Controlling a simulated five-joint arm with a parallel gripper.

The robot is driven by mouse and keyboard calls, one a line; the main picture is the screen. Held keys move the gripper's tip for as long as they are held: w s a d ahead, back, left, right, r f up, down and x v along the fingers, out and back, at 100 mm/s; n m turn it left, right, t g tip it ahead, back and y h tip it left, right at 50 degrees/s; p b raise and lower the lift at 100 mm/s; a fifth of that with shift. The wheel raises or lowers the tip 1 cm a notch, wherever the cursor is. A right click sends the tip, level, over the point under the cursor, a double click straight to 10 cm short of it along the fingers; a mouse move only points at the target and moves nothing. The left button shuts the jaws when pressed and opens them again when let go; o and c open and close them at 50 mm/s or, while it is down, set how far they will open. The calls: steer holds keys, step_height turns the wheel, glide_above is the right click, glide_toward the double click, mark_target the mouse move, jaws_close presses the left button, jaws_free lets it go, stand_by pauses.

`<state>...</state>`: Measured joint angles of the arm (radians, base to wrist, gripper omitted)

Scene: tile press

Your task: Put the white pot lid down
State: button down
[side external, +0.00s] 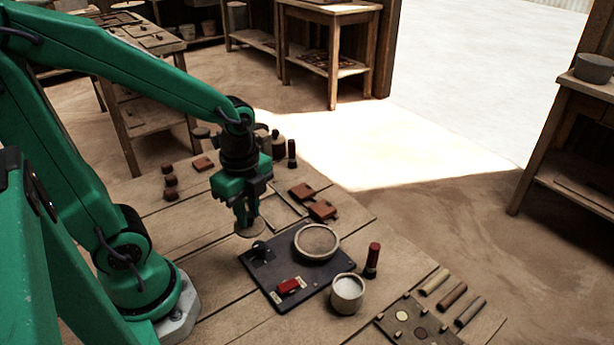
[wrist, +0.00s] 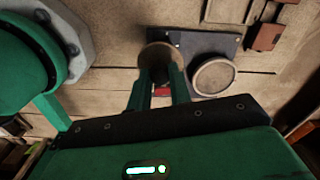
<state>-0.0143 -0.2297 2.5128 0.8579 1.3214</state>
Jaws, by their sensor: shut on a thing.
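My gripper (side external: 246,212) is shut on the white pot lid (side external: 250,229), a flat, round, brownish disc held roughly level beneath the fingers. It appears to hang above the table, near the back-left corner of the dark board. In the wrist view the lid (wrist: 160,55) shows at the fingertips of my gripper (wrist: 161,72), overlapping the board's edge. The white pot (side external: 347,294) stands open at the board's front right, with white material inside. I cannot tell the exact gap under the lid.
The dark board (side external: 318,287) carries a round pale-rimmed dish (side external: 317,242), a red block (side external: 289,285) and a small black knob (side external: 260,250). Reddish tiles (side external: 322,210) lie behind. Bare planks (side external: 225,290) lie front left.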

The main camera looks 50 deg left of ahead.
steer(key=a+f, duration=0.2)
steer(key=a, duration=0.1)
steer(key=w+a+f, duration=0.1)
steer(key=a+f, duration=0.1)
steer(key=a, duration=0.2)
steer(key=a+f, duration=0.2)
steer(key=a, duration=0.1)
steer(key=shift+w+a+f, duration=0.1)
steer(key=shift+w+a, duration=0.05)
steer(key=shift+f, duration=0.1)
steer(key=shift+f, duration=1.9)
steer(key=c, duration=1.3)
jaws_free()
steer(key=shift+f, duration=0.15)
steer(key=shift+r, duration=0.2)
steer(key=shift+r, duration=6)
